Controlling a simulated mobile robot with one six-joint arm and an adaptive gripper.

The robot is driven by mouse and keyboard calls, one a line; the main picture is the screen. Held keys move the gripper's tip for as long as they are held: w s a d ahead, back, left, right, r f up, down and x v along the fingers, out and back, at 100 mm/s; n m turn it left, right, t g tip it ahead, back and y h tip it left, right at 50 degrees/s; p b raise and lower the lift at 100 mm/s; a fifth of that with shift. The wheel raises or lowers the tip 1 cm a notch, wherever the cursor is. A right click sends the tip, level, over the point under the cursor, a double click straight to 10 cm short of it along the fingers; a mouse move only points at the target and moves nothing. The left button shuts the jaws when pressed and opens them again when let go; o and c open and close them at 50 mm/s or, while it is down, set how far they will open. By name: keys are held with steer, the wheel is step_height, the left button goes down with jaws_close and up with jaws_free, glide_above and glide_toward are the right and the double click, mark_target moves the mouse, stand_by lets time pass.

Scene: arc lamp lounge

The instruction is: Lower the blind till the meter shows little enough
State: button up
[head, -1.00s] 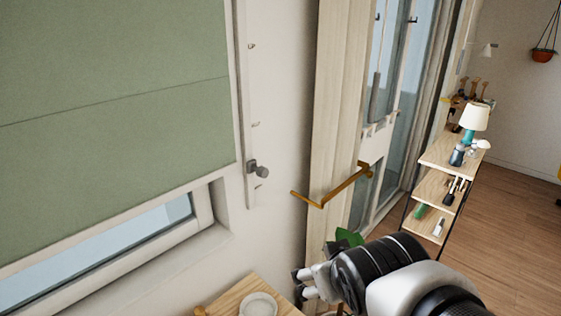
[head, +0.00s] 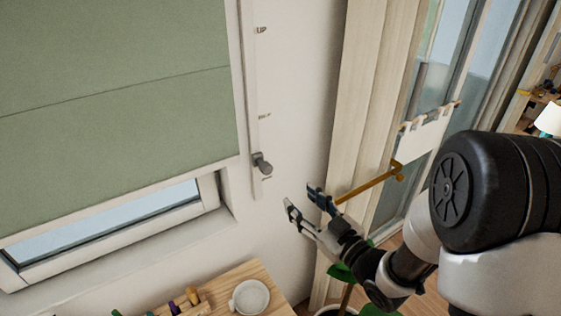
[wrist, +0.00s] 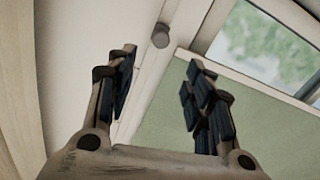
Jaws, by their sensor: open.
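The green blind (head: 120,95) hangs over most of the window, with a strip of glass (head: 110,222) clear below its bottom edge. Right of it a pale upright rail (head: 252,90) with small ticks runs down the wall. A grey knob (head: 262,164) sits low on this rail. My gripper (head: 303,202) is open and empty, below and to the right of the knob and apart from it. In the wrist view the knob (wrist: 160,37) shows beyond and between the open fingers (wrist: 162,68), with the blind (wrist: 265,130) at the right. I see no meter.
A wooden table (head: 262,276) below holds a white cup (head: 250,297) and a small rack of markers (head: 190,300). A brass bar (head: 370,185) juts out by the pale panel (head: 365,100), close behind my gripper. A green plant (head: 342,273) stands below my wrist.

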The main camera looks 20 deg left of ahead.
mark_target(269, 171)
steer(key=x, duration=1.7)
steer(key=shift+c, duration=0.5)
jaws_close()
